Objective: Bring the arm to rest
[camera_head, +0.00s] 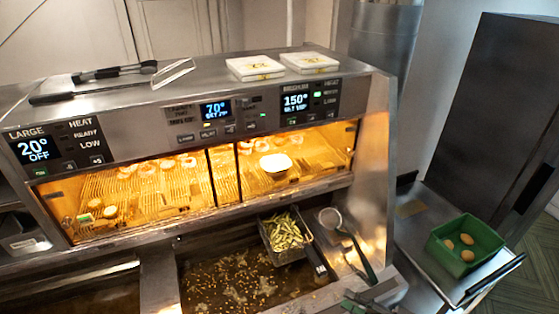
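My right gripper (366,301) shows only in part at the bottom edge of the head view, right of the fryer vat. Whether its fingers are open or shut cannot be made out. It is below the dark handle of a ladle (330,218) and to the right of the fry basket's handle (318,266). I see nothing clearly held in it. My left gripper is not in view.
A wire basket of fries (284,232) sits at the back of the oil vat (225,285). A lit warming cabinet (225,215) stands behind, with tongs (115,72) and white boxes (255,67) on top. A green bin (478,233) with brown items stands at right.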

